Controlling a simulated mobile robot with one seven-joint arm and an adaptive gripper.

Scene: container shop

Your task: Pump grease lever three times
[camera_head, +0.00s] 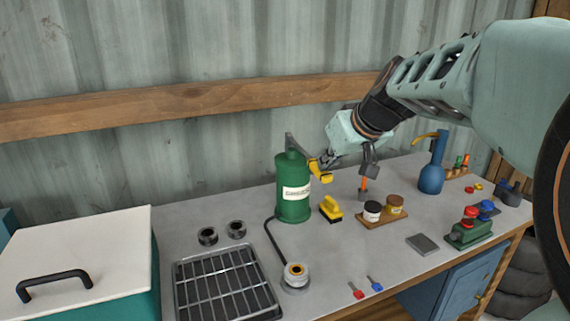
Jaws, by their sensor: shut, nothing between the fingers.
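The green grease pump (294,205) with a white label stands upright on the grey workbench in the head view. A black hose (271,241) runs from the pump down to a round fitting (295,275) on the bench.
A yellow brush (331,209) and a tray with two jars (383,213) are right of the pump. A blue oil can (432,165) stands farther right. A metal grate (227,287) and a white-lidded box (76,255) are at left. The wall with a wooden beam (190,102) is behind.

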